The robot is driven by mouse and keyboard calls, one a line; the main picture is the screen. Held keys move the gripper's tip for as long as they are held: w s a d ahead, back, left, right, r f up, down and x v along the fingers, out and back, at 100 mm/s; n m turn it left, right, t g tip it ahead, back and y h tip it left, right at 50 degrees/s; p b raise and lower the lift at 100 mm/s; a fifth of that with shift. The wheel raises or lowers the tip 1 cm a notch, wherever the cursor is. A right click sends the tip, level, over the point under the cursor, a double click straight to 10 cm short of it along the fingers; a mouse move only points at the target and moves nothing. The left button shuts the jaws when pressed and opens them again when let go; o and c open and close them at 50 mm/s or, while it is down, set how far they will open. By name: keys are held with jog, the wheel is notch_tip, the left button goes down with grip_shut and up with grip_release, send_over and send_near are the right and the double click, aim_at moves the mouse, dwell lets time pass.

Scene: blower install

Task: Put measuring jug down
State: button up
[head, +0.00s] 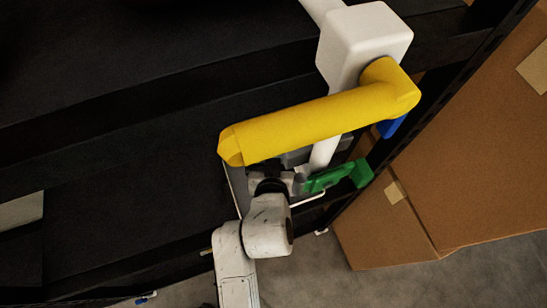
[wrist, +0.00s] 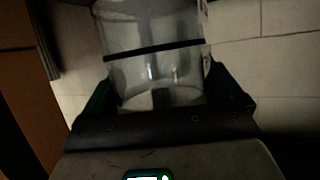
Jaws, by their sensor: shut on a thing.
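The measuring jug (wrist: 150,28) is a clear, see-through vessel with a dark band around it, at the top middle of the wrist view. My gripper (wrist: 158,88) has its green fingers on either side of the jug and is shut on it. The jug's upper part runs out of the wrist picture. In the head view my gripper (head: 338,177) shows as green fingers near the right end of the dark shelving. I cannot make out the jug in the head view. I cannot tell from these views whether the jug touches a surface.
Black shelving (head: 110,165) fills the left and middle of the head view, with a dark upright along its right side. Large cardboard boxes (head: 460,160) stand to the right, close to my gripper. Grey floor (head: 340,285) shows at the bottom.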

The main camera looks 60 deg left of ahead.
jog(key=shift+f, duration=1.2)
jog(key=shift+f, duration=0.1)
jog(key=shift+d+f, duration=0.1)
jog(key=o, duration=1.3)
jog(key=shift+o, duration=0.2)
jog(key=shift+s+r, duration=0.1)
jog(key=shift+r, duration=0.15)
jog(key=v, duration=1.2)
